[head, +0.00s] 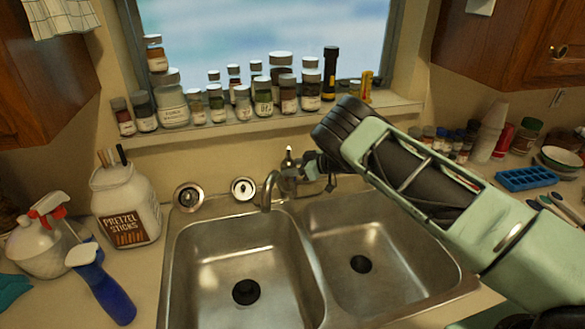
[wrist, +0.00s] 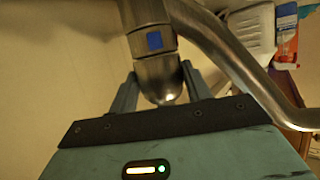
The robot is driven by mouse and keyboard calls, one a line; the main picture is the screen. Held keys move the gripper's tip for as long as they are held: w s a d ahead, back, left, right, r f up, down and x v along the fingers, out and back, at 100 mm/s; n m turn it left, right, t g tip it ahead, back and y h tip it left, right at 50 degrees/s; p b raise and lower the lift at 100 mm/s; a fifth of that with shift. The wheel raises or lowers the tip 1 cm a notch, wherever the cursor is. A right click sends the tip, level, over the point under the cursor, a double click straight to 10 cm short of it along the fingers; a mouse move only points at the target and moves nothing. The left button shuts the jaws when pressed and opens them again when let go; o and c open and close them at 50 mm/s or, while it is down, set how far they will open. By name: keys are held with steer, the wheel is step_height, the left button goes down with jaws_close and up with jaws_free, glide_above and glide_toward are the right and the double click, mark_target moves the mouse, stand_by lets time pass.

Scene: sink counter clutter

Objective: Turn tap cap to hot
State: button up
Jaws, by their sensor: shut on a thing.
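The metal tap (head: 269,190) stands behind the double sink, its spout curving forward over the left basin. In the wrist view, its rounded cap (wrist: 160,82) sits between the two fingers of my gripper (wrist: 158,72), which is shut on it. A blue square mark shows on the metal body just beyond the cap. The spout (wrist: 235,65) runs off to the right. In the head view, my gripper (head: 318,168) reaches the tap from the right; its fingers and the cap are small and partly hidden there.
The double sink (head: 312,262) lies in front. Several jars line the window sill (head: 215,130). A pretzel jar (head: 125,205) and spray bottles (head: 103,283) stand on the left. A blue ice tray (head: 527,179), cups and bowls are at right. Two sink strainers (head: 243,188) lie left of the tap.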

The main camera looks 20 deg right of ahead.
steer(key=m+t+h, duration=0.1)
steer(key=m+t+h+b, duration=0.1)
steer(key=m, duration=0.1)
steer(key=shift+s+a+f+h, duration=0.1)
steer(key=shift+s+a+h, duration=0.1)
steer(key=shift+h, duration=0.1)
steer(key=shift+a+m+t+h+b, duration=0.1)
steer(key=shift+m+t+h+b, duration=0.6)
steer(key=shift+m+h+b, duration=0.6)
steer(key=shift+h+b, duration=0.05)
steer(key=shift+h, duration=0.05)
steer(key=shift+t, duration=0.3)
steer(key=o, duration=0.7)
steer(key=shift+s, duration=0.15)
steer(key=b+v, duration=0.5)
steer(key=v, duration=1.2)
steer(key=shift+r+b, duration=0.2)
steer(key=shift+b, duration=0.2)
